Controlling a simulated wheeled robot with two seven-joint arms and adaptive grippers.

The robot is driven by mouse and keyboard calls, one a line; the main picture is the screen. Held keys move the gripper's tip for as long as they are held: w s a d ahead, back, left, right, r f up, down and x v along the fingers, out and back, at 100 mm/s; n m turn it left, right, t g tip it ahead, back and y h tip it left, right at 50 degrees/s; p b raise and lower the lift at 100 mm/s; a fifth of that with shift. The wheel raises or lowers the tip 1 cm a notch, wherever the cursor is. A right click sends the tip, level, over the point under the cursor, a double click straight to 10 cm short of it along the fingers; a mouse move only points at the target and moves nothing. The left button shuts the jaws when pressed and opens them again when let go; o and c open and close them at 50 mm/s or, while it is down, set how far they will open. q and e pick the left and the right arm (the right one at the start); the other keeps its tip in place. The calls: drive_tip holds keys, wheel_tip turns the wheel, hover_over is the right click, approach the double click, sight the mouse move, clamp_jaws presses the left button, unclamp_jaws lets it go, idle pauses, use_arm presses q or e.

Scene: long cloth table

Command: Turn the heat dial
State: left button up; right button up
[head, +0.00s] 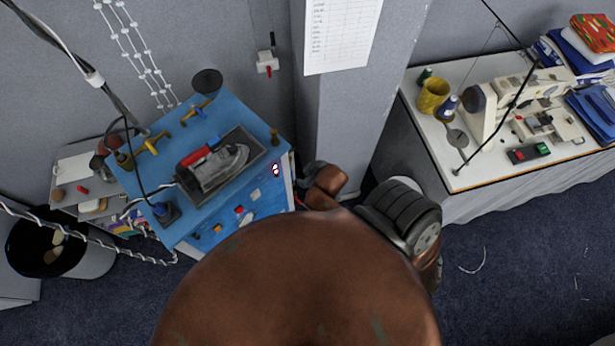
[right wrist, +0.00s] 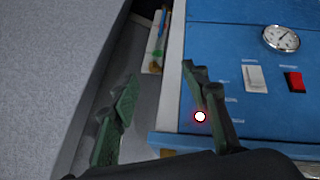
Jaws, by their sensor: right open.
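The blue ironing station (head: 222,192) stands left of centre in the head view, with a grey iron (head: 212,168) on top. Its blue panel (right wrist: 232,30) fills the right of the right wrist view. A small round white spot with a red rim (right wrist: 200,116) shows low on that panel; it may be the heat dial, but I cannot tell. My right gripper (right wrist: 160,75) is open and empty. Its right finger is in front of the panel's left edge, close beside the spot; its left finger is left of the panel. My left gripper is not in view.
The panel also carries a round gauge (right wrist: 281,38), a white switch (right wrist: 254,78) and a red switch (right wrist: 295,80). A grey pillar (head: 350,120) rises behind my right arm. A sewing table (head: 440,150) stands right. A dark bin (head: 85,262) stands at far left.

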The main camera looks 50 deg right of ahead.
drive_tip(key=shift+g, duration=0.3)
drive_tip(key=shift+s+a+f+b, duration=0.1)
drive_tip(key=shift+f+b, duration=0.1)
drive_tip(key=shift+f, duration=0.95)
drive_tip(key=shift+s+a+f+b, duration=0.1)
drive_tip(key=shift+f+b, duration=0.1)
drive_tip(key=shift+f, duration=0.95)
drive_tip(key=s+a+f+g+b, duration=0.1)
drive_tip(key=s+f+b, duration=0.2)
drive_tip(key=f, duration=0.9)
drive_tip(key=s+f+g+y+b, duration=0.1)
drive_tip(key=s+f+b, duration=0.15)
drive_tip(key=f, duration=0.95)
drive_tip(key=s+a+f+b, duration=0.1)
drive_tip(key=s+f+b, duration=0.2)
drive_tip(key=f, duration=0.9)
drive_tip(key=s+a+f+m+g+b, duration=0.1)
drive_tip(key=s+f+b, duration=0.6)
drive_tip(key=s+f, duration=1.4)
drive_tip(key=shift+s+a+f+g+y, duration=0.15)
drive_tip(key=shift+s+f+g+y, duration=0.2)
drive_tip(key=shift+f+g, duration=0.5)
